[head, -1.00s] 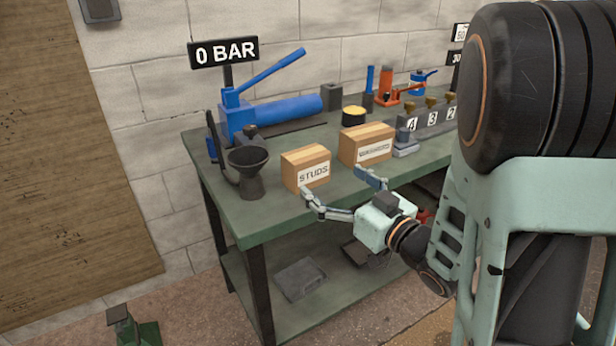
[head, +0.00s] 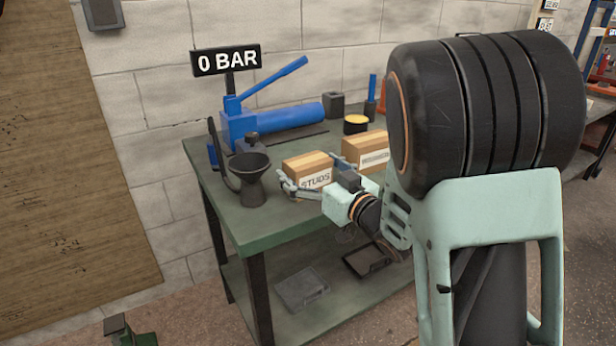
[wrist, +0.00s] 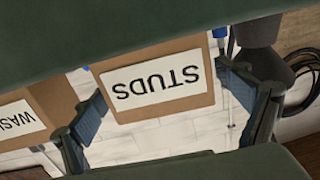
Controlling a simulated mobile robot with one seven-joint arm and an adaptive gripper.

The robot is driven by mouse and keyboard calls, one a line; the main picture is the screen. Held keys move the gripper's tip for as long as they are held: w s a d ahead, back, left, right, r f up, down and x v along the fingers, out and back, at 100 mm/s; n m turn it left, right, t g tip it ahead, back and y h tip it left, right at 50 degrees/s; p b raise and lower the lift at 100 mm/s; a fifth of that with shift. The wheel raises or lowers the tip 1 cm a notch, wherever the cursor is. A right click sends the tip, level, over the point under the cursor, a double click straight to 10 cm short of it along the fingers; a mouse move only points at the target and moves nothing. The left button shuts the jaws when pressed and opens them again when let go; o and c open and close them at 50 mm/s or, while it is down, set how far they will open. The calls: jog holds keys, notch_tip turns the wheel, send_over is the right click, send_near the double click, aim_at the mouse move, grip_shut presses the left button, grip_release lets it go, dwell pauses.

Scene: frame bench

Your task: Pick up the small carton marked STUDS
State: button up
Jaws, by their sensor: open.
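The small carton marked STUDS (head: 308,170) stands on the green bench top, its label facing me. My gripper (head: 310,177) is open, with one finger at the carton's left side and the other near its right side. In the wrist view the STUDS carton (wrist: 157,84) appears upside down between the two finger pads (wrist: 165,100). The carton's lower right part is hidden by my gripper in the head view.
A second carton (head: 374,157) stands close on the right; its label begins WAS in the wrist view (wrist: 22,118). A black funnel (head: 251,178) stands close on the left.

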jog(key=shift+c, duration=0.5)
jog(key=c, duration=1.7)
jog(key=shift+r, duration=0.15)
jog(key=shift+c, duration=1)
jog(key=shift+r, duration=0.15)
